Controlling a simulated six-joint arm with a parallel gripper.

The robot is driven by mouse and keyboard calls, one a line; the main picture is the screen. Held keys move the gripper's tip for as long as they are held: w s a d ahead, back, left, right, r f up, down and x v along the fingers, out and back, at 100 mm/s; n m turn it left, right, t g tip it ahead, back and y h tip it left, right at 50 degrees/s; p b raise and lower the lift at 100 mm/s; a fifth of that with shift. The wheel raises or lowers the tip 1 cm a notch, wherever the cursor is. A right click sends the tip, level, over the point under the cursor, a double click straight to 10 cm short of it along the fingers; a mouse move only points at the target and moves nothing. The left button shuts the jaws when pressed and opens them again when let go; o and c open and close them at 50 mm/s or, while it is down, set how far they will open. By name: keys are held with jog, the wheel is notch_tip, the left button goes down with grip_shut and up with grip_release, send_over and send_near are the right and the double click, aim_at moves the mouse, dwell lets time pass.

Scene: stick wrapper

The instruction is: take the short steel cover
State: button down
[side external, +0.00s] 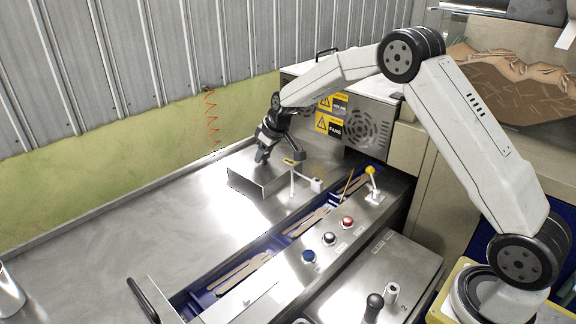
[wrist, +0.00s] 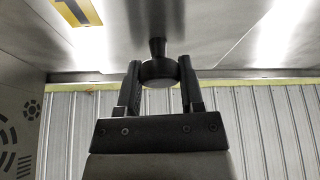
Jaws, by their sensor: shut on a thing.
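The short steel cover (side external: 268,183) is a bare metal cover with a yellow label, above the far end of the blue channel in the side view. In the wrist view its steel face (wrist: 205,25) fills the top, with a black knob (wrist: 157,50) standing out from it. My gripper (side external: 263,155) is over the cover. In the wrist view my gripper (wrist: 160,72) has its two fingers on either side of the knob's round end, shut on it. Whether the cover is lifted or resting is hard to tell.
The blue channel (side external: 205,298) holds several brown sticks. A panel with blue, black and red buttons (side external: 330,238) runs beside it. A small white post (side external: 293,183) stands close to the cover. A vented machine housing (side external: 365,128) is behind. The steel table (side external: 130,235) at left is clear.

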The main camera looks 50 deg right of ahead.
jog(key=shift+r, duration=5.1)
jog(key=shift+a, duration=0.1)
